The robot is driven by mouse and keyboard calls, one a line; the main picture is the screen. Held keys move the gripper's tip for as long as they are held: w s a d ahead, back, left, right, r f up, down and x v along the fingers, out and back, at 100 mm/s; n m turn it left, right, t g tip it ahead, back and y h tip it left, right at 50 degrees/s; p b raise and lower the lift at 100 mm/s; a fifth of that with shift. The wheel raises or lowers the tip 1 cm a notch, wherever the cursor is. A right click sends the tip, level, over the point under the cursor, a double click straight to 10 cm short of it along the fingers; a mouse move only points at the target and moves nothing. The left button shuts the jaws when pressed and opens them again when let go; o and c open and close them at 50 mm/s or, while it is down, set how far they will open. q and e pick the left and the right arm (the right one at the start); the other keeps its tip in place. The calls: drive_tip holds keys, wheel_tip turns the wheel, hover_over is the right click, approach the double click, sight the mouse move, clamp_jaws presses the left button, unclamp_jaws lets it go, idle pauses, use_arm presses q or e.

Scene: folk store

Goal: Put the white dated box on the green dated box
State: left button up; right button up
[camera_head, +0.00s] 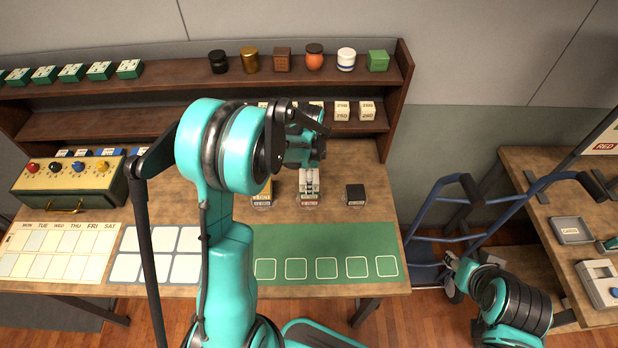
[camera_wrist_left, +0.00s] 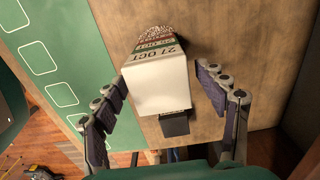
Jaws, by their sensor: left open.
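The white dated box (camera_wrist_left: 160,88), marked 21 OCT, sits on top of a stack in the left wrist view. Directly beneath its dated side shows a green dated edge (camera_wrist_left: 154,47), with red and patterned layers below. The same stack (camera_head: 309,190) stands on the table in the head view, partly hidden by my left gripper (camera_head: 308,168). My left gripper (camera_wrist_left: 162,82) is open, with one finger on each side of the white box and visible gaps. My right gripper (camera_head: 452,262) hangs off to the right, away from the boxes; its finger state is unclear.
A dark box (camera_head: 355,194) stands right of the stack, and another dated stack (camera_head: 262,196) stands left. A green mat (camera_head: 340,240) with outlined squares lies in front. A shelf (camera_head: 180,72) with jars and boxes runs behind. A blue hand truck (camera_head: 437,215) stands right of the table.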

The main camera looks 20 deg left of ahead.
use_arm(q)
drive_tip(key=shift+r, duration=0.1)
drive_tip(key=shift+r, duration=0.3)
wheel_tip(320, 180, up, 12)
drive_tip(key=f+p, duration=0.1)
drive_tip(key=p, duration=0.2)
drive_tip(key=s+d+r+n+t, duration=0.3)
drive_tip(key=s+n, duration=0.3)
drive_tip(key=s, duration=0.2)
drive_tip(key=s+d+r+n+t, duration=0.3)
drive_tip(key=s+n, duration=0.3)
drive_tip(key=s, duration=0.3)
drive_tip(key=shift+d+r+n+t, duration=0.25)
drive_tip(key=shift+d+n+t, duration=0.15)
drive_tip(key=shift+d+t, duration=0.25)
drive_tip(key=shift+w, duration=0.1)
